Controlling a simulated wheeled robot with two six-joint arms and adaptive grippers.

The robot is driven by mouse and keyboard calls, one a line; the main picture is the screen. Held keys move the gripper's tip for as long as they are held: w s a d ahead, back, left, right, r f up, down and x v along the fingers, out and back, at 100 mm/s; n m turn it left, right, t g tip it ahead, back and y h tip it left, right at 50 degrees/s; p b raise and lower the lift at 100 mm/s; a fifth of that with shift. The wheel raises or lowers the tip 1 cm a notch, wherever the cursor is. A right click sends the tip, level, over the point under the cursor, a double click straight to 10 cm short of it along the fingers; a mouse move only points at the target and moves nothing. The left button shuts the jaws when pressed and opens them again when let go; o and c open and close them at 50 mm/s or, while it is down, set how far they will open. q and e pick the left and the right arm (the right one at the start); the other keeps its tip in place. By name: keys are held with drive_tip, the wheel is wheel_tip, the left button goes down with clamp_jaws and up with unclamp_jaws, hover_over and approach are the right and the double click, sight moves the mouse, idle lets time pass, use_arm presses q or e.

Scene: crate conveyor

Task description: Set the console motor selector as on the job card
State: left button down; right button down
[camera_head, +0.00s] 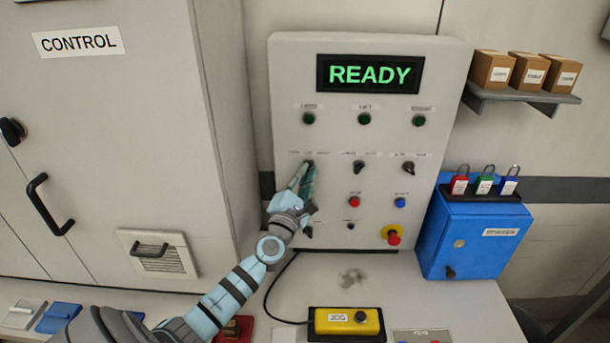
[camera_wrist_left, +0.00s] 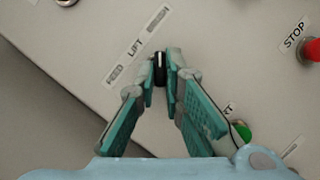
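The console (camera_head: 330,130) stands in the middle of the head view with a lit READY display (camera_head: 370,74). My left gripper (camera_head: 306,168) reaches its upper left selector. In the left wrist view a black selector knob (camera_wrist_left: 160,66) sits between the fingertips of my left gripper (camera_wrist_left: 160,78), which look closed against both its sides. A light line on the knob points up, roughly toward the rightmost of three labels (camera_wrist_left: 158,18). That label is hard to read; the others read FEED and LIFT. My right gripper is not in view. I cannot make out a job card.
Two more selectors (camera_head: 358,167) (camera_head: 408,167) sit to the right. Below are a red button (camera_head: 354,201), a blue button (camera_head: 400,202) and a red emergency knob (camera_head: 393,237). A yellow JOG box (camera_head: 346,321) and a blue lock box (camera_head: 472,238) stand near.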

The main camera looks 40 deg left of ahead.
use_arm(q)
drive_tip(key=shift+r, duration=0.1)
drive_tip(key=n+y+b, duration=0.1)
drive_tip(key=n+b, duration=0.1)
drive_tip(key=n, duration=0.1)
drive_tip(key=n+y+b, duration=0.1)
drive_tip(key=n+b, duration=0.1)
drive_tip(key=b, duration=0.1)
drive_tip(key=shift+w+d+f+n, duration=0.15)
drive_tip(key=shift+f+n, duration=0.05)
drive_tip(key=shift+n, duration=0.2)
drive_tip(key=n+y+b, duration=0.2)
drive_tip(key=n+y, duration=0.1)
drive_tip(key=n, duration=0.1)
drive_tip(key=shift+d+n+g, duration=0.1)
drive_tip(key=shift+n+g, duration=0.2)
drive_tip(key=shift+n, duration=0.1)
drive_tip(key=shift+w+r+n+g+y+b, duration=0.15)
drive_tip(key=shift+n+g+y+b, duration=0.55)
drive_tip(key=shift+n, duration=0.8)
drive_tip(key=shift+r+b, duration=0.1)
drive_tip(key=shift+b, duration=0.2)
drive_tip(key=c, duration=1.7)
unclamp_jaws()
drive_tip(key=shift+f, duration=0.2)
